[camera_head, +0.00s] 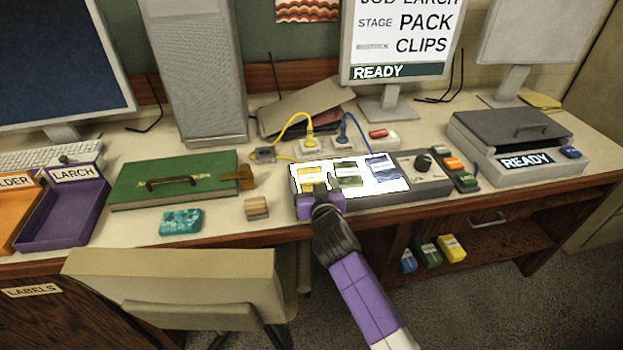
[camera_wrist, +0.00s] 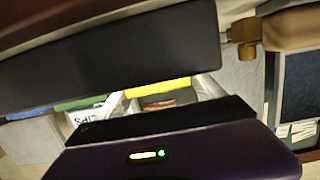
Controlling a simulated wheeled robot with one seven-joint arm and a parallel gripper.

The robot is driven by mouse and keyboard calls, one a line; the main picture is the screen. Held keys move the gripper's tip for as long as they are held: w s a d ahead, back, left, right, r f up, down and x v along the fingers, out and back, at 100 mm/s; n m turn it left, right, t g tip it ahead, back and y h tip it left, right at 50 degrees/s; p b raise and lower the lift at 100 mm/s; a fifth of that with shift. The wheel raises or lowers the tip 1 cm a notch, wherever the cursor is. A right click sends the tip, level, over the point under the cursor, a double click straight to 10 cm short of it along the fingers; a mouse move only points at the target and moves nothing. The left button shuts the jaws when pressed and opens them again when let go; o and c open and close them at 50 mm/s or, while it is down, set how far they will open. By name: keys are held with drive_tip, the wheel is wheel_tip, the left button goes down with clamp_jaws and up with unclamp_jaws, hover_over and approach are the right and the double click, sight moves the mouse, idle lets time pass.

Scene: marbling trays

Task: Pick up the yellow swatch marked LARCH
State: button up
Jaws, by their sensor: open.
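A yellow swatch (camera_head: 311,172) stands at the left end of a lit white panel (camera_head: 360,186), beside a green one (camera_head: 346,172) and a blue one (camera_head: 382,166). Its marking is too small to read. My purple and black gripper (camera_head: 316,194) is at the panel's front left, just in front of the yellow swatch, and partly covers that area. In the wrist view, a yellow strip (camera_wrist: 158,87) shows in the gap between my two dark fingers (camera_wrist: 155,92). The gripper is open; I cannot tell whether a finger touches the swatch.
A purple LARCH tray (camera_head: 66,222) and an orange tray (camera_head: 18,222) are at the far left. A green case (camera_head: 172,176), a teal block (camera_head: 180,222) and a wooden block (camera_head: 256,208) lie left of the panel. A chair (camera_head: 180,285) stands in front of the desk.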

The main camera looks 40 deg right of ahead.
drive_tip(key=shift+c, duration=0.5)
drive_tip(key=c, duration=1.1)
drive_tip(key=shift+o, duration=0.2)
